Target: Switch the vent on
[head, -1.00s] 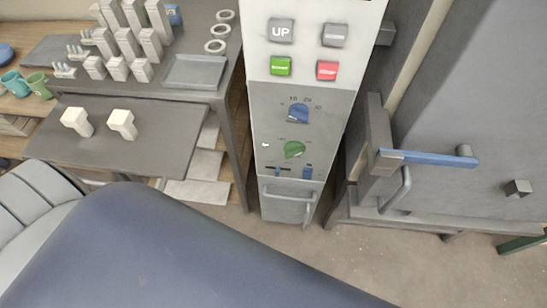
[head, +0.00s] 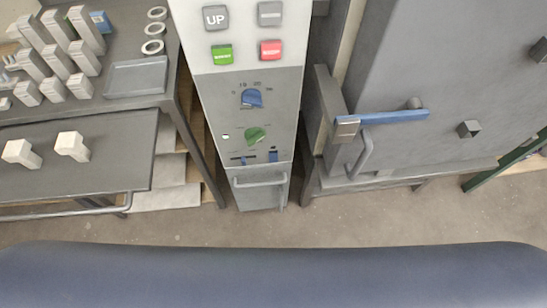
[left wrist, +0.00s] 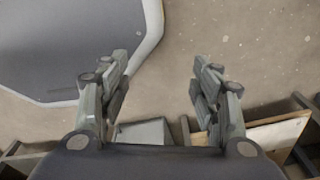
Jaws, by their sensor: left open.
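A tall control panel (head: 210,118) stands at the centre of the head view. It carries an UP button (head: 216,17), a grey button (head: 270,13), a green button (head: 222,55) and a red button (head: 271,50). Below are a blue knob (head: 252,98), a green knob (head: 255,136), a dark slot with a slider (head: 243,160) and a small blue switch (head: 273,156). I cannot read which control is the vent. My left gripper (left wrist: 160,88) is open and empty over the floor in the left wrist view, away from the panel. My right gripper is not in view.
A grey cabinet door with a blue handle (head: 390,117) stands right of the panel. Left is a bench with white blocks, rings and a tray (head: 137,76); a lower shelf (head: 110,150) holds two white pieces. Bare floor (head: 330,222) lies in front.

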